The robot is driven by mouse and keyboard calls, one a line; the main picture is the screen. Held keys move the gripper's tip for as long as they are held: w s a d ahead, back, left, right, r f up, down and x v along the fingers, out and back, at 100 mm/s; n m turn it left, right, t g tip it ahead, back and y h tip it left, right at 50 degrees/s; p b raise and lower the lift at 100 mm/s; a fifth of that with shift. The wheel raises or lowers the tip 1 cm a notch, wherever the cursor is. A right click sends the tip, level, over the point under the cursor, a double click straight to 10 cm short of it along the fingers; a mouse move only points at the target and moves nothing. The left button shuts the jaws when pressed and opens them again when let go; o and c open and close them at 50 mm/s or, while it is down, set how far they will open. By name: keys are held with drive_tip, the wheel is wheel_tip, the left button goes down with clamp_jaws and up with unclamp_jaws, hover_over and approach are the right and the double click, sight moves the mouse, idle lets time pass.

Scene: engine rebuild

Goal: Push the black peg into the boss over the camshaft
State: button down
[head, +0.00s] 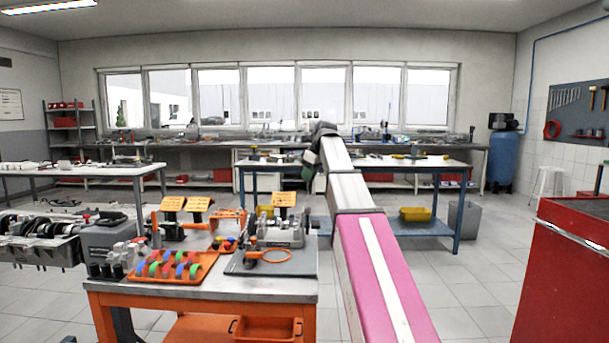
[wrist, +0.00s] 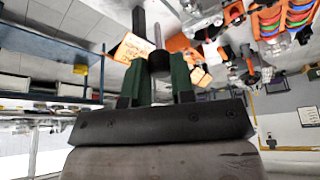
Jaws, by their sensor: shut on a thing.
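My gripper (wrist: 156,72), with green fingers, is shut on a black peg (wrist: 158,60) in the wrist view. A thin grey rod shows just beyond the peg in line with it; I cannot tell whether it belongs to the peg. In the head view my gripper (head: 311,160) is small, pointing down beyond the orange bench, and the peg cannot be made out there. A grey engine part (head: 40,250) with a row of dark rounded pieces stands at the left, well away from my gripper. I cannot pick out the boss or the camshaft for certain.
The orange bench (head: 210,284) holds an orange tray (head: 196,276) of coloured parts, a dark mat (head: 238,266) with a metal fixture and an orange ring, and several orange signs. A blue-legged table (head: 456,205) stands behind. A red cabinet (head: 565,275) is at the right.

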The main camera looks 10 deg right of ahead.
drive_tip(key=shift+f, duration=2.9)
drive_tip(key=shift+f, duration=2.1)
idle(0.3)
drive_tip(key=c, duration=1.2)
unclamp_jaws()
drive_tip(key=shift+r, duration=1.5)
drive_tip(key=o, duration=0.6)
drive_tip(key=shift+c, duration=0.2)
